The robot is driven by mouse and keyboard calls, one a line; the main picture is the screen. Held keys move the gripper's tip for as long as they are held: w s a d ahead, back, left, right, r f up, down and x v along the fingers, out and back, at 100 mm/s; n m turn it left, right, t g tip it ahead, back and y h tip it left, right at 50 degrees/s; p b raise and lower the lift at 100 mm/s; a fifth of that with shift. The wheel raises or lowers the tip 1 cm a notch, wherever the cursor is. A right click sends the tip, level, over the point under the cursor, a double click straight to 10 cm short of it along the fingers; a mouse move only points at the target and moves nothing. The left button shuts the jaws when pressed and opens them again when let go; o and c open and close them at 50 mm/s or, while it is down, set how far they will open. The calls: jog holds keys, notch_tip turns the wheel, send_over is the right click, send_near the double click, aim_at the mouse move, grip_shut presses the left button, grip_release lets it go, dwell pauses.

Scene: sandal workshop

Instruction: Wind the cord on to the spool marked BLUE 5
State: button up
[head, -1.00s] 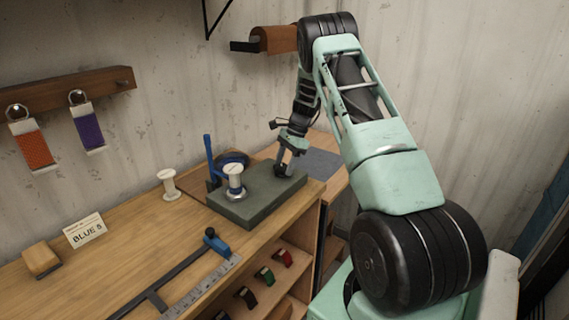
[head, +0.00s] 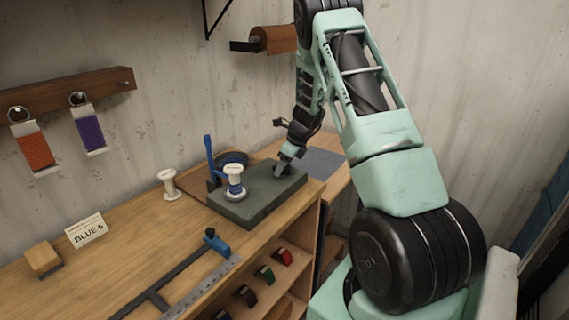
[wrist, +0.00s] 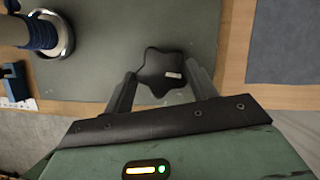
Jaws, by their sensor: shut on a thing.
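A white spool (head: 234,181) with blue cord around its lower part stands upright on a metal ring on a dark green block (head: 258,209). It also shows, cut off, in the wrist view (wrist: 42,30). A card reading BLUE 5 (head: 86,231) stands on the bench at the left. My gripper (head: 281,166) is over the right part of the block. In the wrist view my gripper (wrist: 163,82) is shut on a black star-shaped knob (wrist: 160,66), one finger at each side. What the knob attaches to is hidden.
A bare white spool (head: 170,184) stands left of the block. A blue upright lever (head: 209,158) and a dark coil (head: 232,158) are by the block's back left. A blue-ended ruler clamp (head: 216,241) lies in front. A wooden block (head: 42,259) sits at far left.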

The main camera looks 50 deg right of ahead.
jog(key=shift+a+m+h+p, duration=0.15)
jog(key=shift+m+h+p, duration=0.45)
jog(key=shift+m, duration=1.3)
jog(key=o, duration=1)
jog(key=shift+w, duration=0.1)
jog(key=v, duration=1.7)
jog(key=shift+s+a+r, duration=0.15)
jog(key=shift+s+a, duration=0.05)
jog(key=shift+a, duration=0.1)
